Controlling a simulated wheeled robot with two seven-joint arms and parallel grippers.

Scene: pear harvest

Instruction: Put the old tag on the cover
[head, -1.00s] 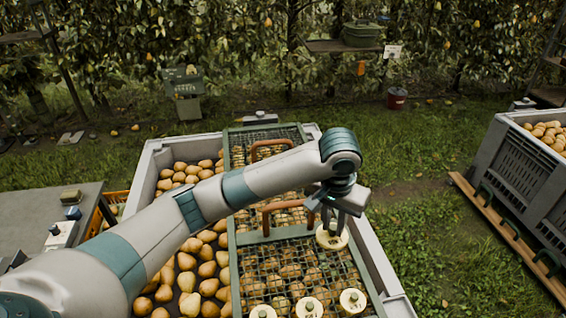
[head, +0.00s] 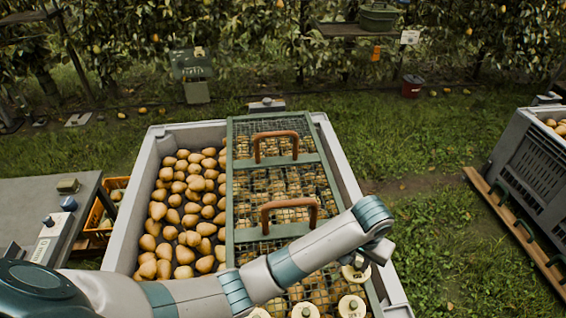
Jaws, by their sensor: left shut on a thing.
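The cover (head: 233,200) is a green-framed wire mesh lid with two brown handles, lying over the right part of a grey bin of pears. My left gripper (head: 358,266) is over the cover's near right side, mostly hidden behind its own wrist. It is shut on a round cream tag (head: 353,274), partly hidden; whether the tag touches the mesh I cannot tell. Several similar cream discs, such as one just nearer (head: 351,307), sit along the cover's near edge. I cannot read any marking on the held tag. My right gripper is not in view.
The bin's grey rim (head: 340,160) stands close to the right of the cover. Loose pears (head: 185,205) fill the open left side. A grey table (head: 60,205) is at left, and another bin (head: 535,165) at far right. Grass lies between the bins.

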